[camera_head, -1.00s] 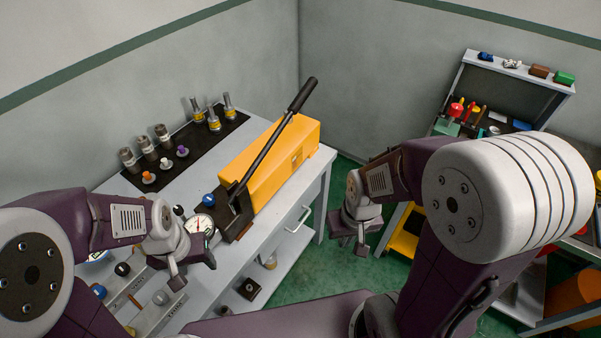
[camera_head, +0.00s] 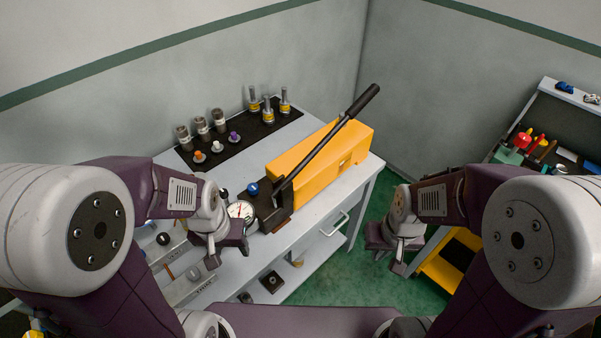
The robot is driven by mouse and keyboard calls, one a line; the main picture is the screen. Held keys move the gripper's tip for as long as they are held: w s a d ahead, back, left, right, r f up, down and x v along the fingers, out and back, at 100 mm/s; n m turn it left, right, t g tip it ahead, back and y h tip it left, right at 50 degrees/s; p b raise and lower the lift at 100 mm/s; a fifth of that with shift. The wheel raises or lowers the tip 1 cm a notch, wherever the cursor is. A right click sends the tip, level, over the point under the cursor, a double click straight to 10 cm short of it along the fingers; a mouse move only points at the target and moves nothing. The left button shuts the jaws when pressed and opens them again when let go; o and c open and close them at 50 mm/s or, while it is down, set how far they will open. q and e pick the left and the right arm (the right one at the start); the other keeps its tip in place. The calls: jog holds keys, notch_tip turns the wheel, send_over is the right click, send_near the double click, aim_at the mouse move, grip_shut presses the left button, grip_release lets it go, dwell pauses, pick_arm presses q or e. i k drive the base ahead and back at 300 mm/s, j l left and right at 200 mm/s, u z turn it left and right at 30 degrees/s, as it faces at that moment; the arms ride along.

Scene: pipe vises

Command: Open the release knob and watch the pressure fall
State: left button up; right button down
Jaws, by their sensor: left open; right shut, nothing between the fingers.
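The hand pump is an orange tank (camera_head: 319,168) with a long black lever (camera_head: 327,138), on the grey workbench. A blue round knob (camera_head: 252,189) sits at the near end of its dark pump block (camera_head: 272,208). A white-faced pressure gauge (camera_head: 241,210) with a red mark is beside the block; its reading is too small to tell. A small black knob (camera_head: 223,193) shows left of the blue one. My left gripper (camera_head: 229,254) is open and empty, just in front of the gauge in the picture. My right gripper (camera_head: 387,257) is shut and empty, right of the bench over the green floor.
A black mat (camera_head: 240,136) at the back of the bench holds several metal fittings and coloured plugs. Labelled trays (camera_head: 190,280) lie at the near left, partly hidden by my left arm. A tool rack (camera_head: 555,125) stands at the right. Green floor (camera_head: 375,215) is clear between them.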

aim_at(253, 189)
jog(key=i+u, duration=0.1)
jog(key=u, duration=0.4)
jog(key=i+l+u, duration=0.1)
jog(key=u, duration=0.4)
jog(key=i+l+u, duration=0.1)
jog(key=u, duration=0.35)
jog(key=l+u, duration=0.2)
jog(key=u, duration=0.3)
